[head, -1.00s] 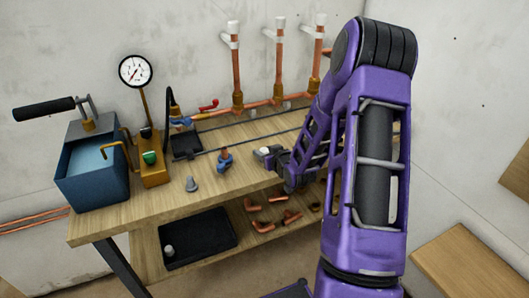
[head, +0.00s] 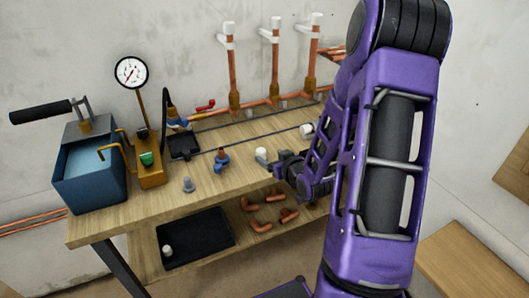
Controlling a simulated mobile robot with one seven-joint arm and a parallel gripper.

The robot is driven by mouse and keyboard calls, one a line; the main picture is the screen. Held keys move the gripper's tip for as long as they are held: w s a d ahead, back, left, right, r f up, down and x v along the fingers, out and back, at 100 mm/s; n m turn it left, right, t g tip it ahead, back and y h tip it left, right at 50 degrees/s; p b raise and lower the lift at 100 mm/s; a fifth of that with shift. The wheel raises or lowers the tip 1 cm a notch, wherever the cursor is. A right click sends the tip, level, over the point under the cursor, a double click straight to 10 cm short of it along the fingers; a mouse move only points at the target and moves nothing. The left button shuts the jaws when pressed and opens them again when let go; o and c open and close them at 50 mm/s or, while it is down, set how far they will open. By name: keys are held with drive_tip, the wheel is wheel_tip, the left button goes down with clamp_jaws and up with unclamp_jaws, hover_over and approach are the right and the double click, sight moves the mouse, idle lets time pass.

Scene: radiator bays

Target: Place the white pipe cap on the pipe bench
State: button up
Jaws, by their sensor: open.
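A white pipe cap (head: 262,154) stands upright on the wooden pipe bench (head: 150,205), near the middle of its top. My gripper (head: 274,163) is open just to the right of the cap, low over the bench top. A small gap seems to show between the jaws and the cap; whether they still touch is hard to tell. Another white cylindrical piece (head: 306,130) lies on the bench farther back, partly beside my arm.
A blue-and-copper valve (head: 221,161) and a grey fitting (head: 188,185) stand left of the cap. A blue tank (head: 90,175) and gauge (head: 131,72) stand at left. Copper risers (head: 275,75) line the back. Below are a black tray (head: 205,240) and copper elbows (head: 262,226).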

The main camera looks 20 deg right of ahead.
drive_tip(key=v, duration=0.4)
drive_tip(key=shift+w, duration=0.1)
idle(0.3)
